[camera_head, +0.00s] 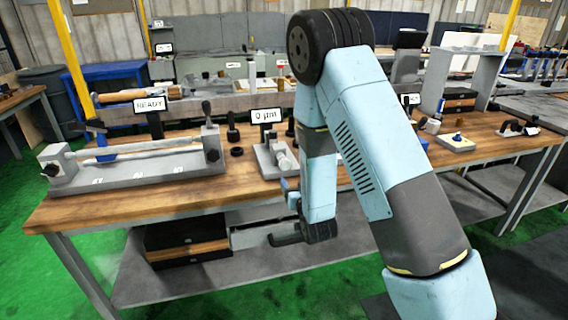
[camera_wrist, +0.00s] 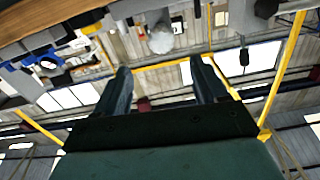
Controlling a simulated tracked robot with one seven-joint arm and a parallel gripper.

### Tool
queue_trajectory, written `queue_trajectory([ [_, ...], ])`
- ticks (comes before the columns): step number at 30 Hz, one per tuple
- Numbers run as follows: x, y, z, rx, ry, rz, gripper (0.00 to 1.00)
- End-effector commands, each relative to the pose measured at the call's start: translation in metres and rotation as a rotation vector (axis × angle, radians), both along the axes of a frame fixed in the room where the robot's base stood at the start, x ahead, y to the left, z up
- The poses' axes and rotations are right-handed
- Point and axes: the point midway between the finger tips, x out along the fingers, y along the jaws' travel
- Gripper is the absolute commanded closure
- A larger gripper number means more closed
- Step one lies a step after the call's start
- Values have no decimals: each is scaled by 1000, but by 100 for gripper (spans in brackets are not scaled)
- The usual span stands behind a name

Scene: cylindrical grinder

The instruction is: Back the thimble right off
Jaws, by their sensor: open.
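A grey fixture (camera_head: 262,160) with a silver cylindrical thimble (camera_head: 282,156) stands near the front edge of the wooden bench, left of my arm. A display (camera_head: 266,115) reading "0 µm" is just behind it. My gripper (camera_head: 287,213) is open and empty, in front of the bench edge and below the thimble, apart from it. In the wrist view my gripper (camera_wrist: 160,70) shows two spread fingers with nothing between them. A pale round thing (camera_wrist: 160,40) lies beyond the fingertips; I cannot tell what it is.
A long grey fixture (camera_head: 130,166) with a bar and a "READY" display (camera_head: 150,104) lies on the bench (camera_head: 120,205) at left. Small dark posts (camera_head: 233,125) stand between the fixtures. A lower shelf (camera_head: 262,265) holds a dark box (camera_head: 187,240). My arm hides part of the bench's right.

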Motion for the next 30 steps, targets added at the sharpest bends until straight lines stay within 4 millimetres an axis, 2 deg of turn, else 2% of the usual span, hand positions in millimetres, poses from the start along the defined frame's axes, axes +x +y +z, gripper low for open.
queue_trajectory([
  [7, 17, 6, -1, 2, -9, 2, 29],
  [21, 95, 29, -1, 1, -7, 4, 29],
  [30, 127, 39, -1, 2, -6, 4, 29],
])
